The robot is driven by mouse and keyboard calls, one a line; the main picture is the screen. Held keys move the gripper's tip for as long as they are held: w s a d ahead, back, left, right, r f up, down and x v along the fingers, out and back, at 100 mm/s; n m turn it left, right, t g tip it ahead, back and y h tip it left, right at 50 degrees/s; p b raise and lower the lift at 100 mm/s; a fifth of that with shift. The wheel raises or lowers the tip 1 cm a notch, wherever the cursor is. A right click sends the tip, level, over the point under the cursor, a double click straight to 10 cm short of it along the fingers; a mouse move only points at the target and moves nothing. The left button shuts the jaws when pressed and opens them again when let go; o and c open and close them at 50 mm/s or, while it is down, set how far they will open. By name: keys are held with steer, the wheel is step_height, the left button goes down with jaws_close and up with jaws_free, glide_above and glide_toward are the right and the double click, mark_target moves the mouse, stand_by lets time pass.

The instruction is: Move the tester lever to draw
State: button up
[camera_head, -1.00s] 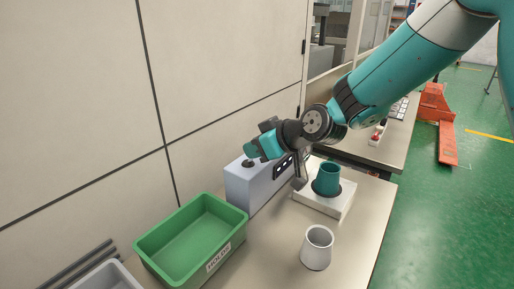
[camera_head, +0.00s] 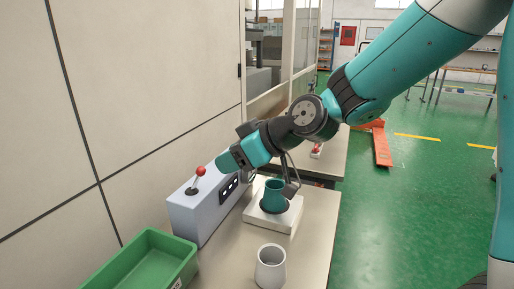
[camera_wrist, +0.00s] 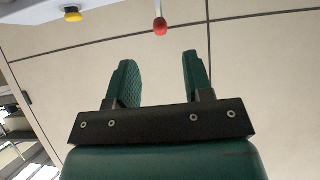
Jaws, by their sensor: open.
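The tester (camera_head: 200,214) is a grey box on the bench, with dark panels on its right-hand face. Its lever has a red ball knob (camera_head: 201,171) on a thin stem rising from a dark base on the top, leaning slightly right in the head view. My gripper (camera_head: 219,164) is just right of the knob and a little above it. In the wrist view, my gripper (camera_wrist: 158,62) is open with nothing between its green fingers. The red knob (camera_wrist: 160,27) is beyond the fingertips, roughly in line with the gap and apart from them.
A yellow button (camera_wrist: 73,14) shows in the wrist view. A teal cup (camera_head: 274,194) stands on a white block (camera_head: 286,222) right of the tester. A grey cup (camera_head: 270,268) and green bin (camera_head: 150,263) are nearer. A wall (camera_head: 150,90) stands behind the tester.

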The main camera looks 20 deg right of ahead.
steer(key=v, duration=0.6)
steer(key=shift+d, duration=0.2)
steer(key=shift+s+r, duration=0.1)
steer(key=shift+s, duration=0.05)
stand_by(1.1)
